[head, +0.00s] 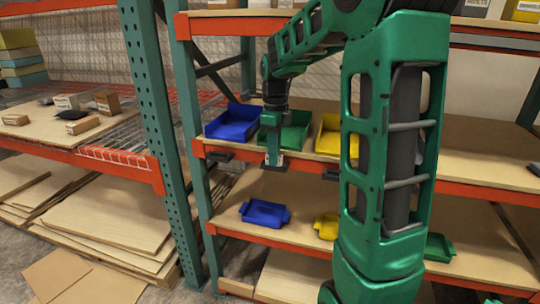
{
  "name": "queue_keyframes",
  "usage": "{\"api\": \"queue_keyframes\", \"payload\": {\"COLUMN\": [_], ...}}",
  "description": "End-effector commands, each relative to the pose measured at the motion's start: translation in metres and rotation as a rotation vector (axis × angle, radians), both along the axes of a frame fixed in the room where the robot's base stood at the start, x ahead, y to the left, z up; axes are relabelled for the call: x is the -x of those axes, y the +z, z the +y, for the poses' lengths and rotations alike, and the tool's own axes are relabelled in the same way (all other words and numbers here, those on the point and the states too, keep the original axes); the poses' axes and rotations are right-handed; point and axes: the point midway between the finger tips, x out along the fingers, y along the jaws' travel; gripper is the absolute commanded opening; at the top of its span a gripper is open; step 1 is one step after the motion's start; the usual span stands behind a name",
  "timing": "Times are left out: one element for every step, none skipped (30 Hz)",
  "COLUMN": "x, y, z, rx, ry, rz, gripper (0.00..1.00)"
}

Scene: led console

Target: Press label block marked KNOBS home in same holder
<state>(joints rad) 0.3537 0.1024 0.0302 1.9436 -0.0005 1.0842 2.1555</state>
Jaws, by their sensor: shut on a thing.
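My gripper (274,158) is at the front edge of the middle shelf, in front of the green bin (290,135). It is shut on a small pale piece, which I take to be the label block (268,160). Its lettering is too small to read. A dark holder (220,156) is on the shelf edge below the blue bin, and another dark holder (331,175) is below the yellow bin. The holder at my gripper is hidden or too small to make out, so I cannot tell how deep the block sits.
A blue bin (233,122) and a yellow bin (328,137) stand beside the green bin. Smaller blue (265,213) and yellow (327,226) trays lie on the shelf below. A green rack post (160,120) rises left of my gripper. My arm hides much of the right side.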

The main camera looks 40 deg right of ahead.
Motion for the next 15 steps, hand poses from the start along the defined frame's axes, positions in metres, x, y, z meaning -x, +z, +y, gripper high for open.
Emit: {"api": "queue_keyframes", "payload": {"x": [0.0001,0.0001,0.0001,0.0001,0.0001,0.0001,0.0001,0.0001,-0.0001,-0.0001,-0.0001,-0.0001,-0.0001,-0.0001,-0.0001], "y": [-0.0007,-0.0009,-0.0013,-0.0016,-0.0019,-0.0023,-0.0026,-0.0029,-0.0033,-0.0037,-0.004,-0.0044,-0.0047,-0.005,-0.0055], "z": [0.0001,0.0001,0.0001,0.0001,0.0001,0.0001,0.0001,0.0001,0.0001,0.0001,0.0001,0.0001,0.0001,0.0001,0.0], "rx": [0.0,0.0,0.0,0.0,0.0,0.0,0.0,0.0,0.0,0.0,0.0,0.0,0.0,0.0,0.0], "ry": [0.0,0.0,0.0,0.0,0.0,0.0,0.0,0.0,0.0,0.0,0.0,0.0,0.0,0.0,0.0], "rz": [0.0,0.0,0.0,0.0,0.0,0.0,0.0,0.0,0.0,0.0,0.0,0.0,0.0,0.0,0.0], "gripper": [0.0,0.0,0.0,0.0,0.0,0.0,0.0,0.0,0.0,0.0,0.0,0.0,0.0,0.0,0.0]}}
